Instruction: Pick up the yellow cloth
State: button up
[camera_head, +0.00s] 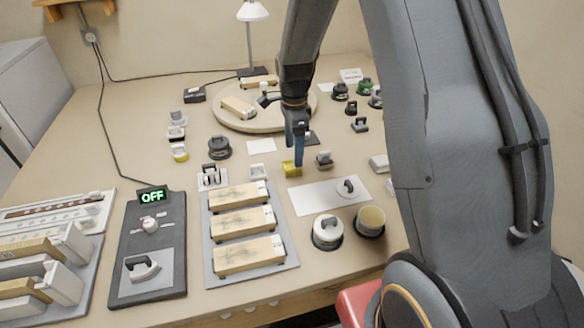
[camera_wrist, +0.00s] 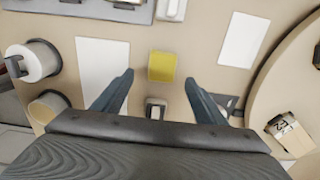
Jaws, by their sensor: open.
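The yellow cloth (camera_head: 292,168) is a small folded block on the bench, near the middle of the head view. In the wrist view the cloth (camera_wrist: 162,66) lies flat on the bench beyond the fingertips, roughly centred between them. My gripper (camera_head: 297,150) points down just above or beside the cloth in the head view; the exact gap is hard to tell. In the wrist view my gripper (camera_wrist: 158,82) has its two blue-grey fingers wide apart with nothing between them. The cloth appears apart from both fingers.
A small grey-topped block (camera_head: 323,159) stands close right of the cloth. A white sheet (camera_head: 320,200) lies in front, with a white-lidded canister (camera_head: 327,232) beyond its near edge. A round wooden turntable (camera_head: 235,120) is behind. Wooden blocks on a grey tray (camera_head: 285,262) stand front left.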

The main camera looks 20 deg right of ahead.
aim_at(292, 164)
jog(key=shift+w+a+f+p, duration=0.15)
jog(key=shift+f+p, duration=0.25)
jog(key=shift+f, duration=1.15)
jog(key=shift+w+a+f+p, duration=0.1)
jog(key=shift+f+p, duration=0.3)
jog(key=shift+f, duration=1.1)
jog(key=shift+c, duration=0.2)
jog(key=c, duration=1.1)
